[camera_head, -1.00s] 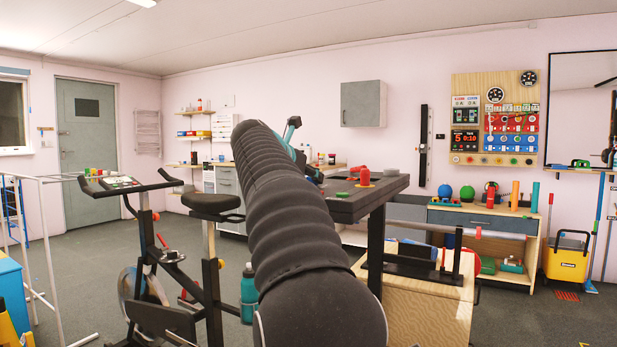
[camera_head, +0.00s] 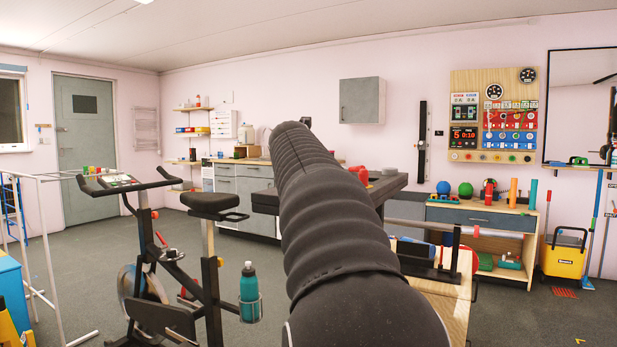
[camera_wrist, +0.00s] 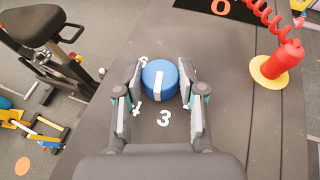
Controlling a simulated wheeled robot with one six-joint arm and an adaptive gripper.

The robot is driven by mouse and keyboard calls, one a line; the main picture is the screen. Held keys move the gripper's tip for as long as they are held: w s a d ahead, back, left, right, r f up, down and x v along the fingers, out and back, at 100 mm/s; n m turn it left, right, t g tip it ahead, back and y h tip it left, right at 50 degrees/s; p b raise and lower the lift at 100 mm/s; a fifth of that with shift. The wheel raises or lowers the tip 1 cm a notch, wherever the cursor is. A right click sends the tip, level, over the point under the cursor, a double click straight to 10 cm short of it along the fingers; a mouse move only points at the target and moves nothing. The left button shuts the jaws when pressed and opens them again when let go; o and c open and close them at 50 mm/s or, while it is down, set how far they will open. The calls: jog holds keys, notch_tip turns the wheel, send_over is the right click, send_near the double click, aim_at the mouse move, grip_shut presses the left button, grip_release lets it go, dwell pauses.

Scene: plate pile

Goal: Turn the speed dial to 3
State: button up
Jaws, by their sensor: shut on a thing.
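The speed dial is a blue round knob (camera_wrist: 173,76) with a white pointer bar, on a dark tabletop in the wrist view. The bar points toward the bottom of the picture, to the side where white numerals 4 (camera_wrist: 136,109) and 3 (camera_wrist: 163,118) are marked. Whether it lines up exactly with the 3 is hard to tell. Another white numeral (camera_wrist: 143,61) at the upper left is partly hidden by a finger. My gripper (camera_wrist: 160,80) is shut on the knob, one finger on each side. In the head view my arm hides the gripper and dial.
A red handle (camera_wrist: 284,60) with a coiled red cord stands on a yellow disc, right of the dial. A dark panel with a red-orange 0 (camera_wrist: 221,7) is beyond it. An exercise bike (camera_head: 210,205) with a teal bottle (camera_head: 249,285) stands left of the table (camera_head: 388,186).

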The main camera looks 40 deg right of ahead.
jog(key=o, duration=1.1)
jog(key=shift+o, duration=0.2)
jog(key=v, duration=1.2)
